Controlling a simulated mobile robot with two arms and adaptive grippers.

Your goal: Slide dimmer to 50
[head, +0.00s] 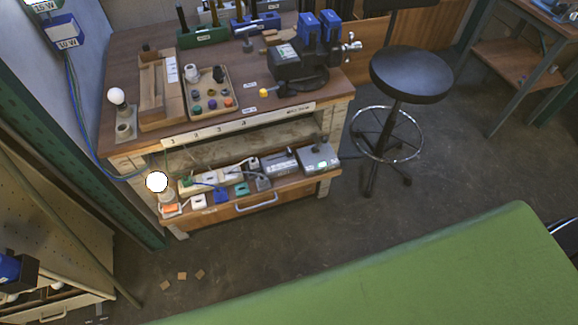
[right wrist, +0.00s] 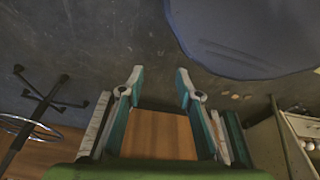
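I cannot clearly make out the dimmer or its scale. A wooden slotted fixture (head: 152,100) with a pale marked strip lies on the workbench in the head view. A grey box (head: 318,159) with a small green-lit face sits at the right end of the lower shelf. A glowing round bulb (head: 157,182) stands at the shelf's left end, near a small orange-lit block (head: 170,208). My right gripper (right wrist: 160,78) is open and empty in the right wrist view, its fingertips apart over the floor, away from the workbench items. My left gripper is not in view.
The workbench (head: 122,70) carries a part tray (head: 229,112), a vise (head: 300,65) and an unlit bulb (head: 116,96). A black stool (head: 411,73) stands to its right. A green surface (head: 420,275) fills the lower right. Small wooden pieces (head: 182,276) lie on open floor.

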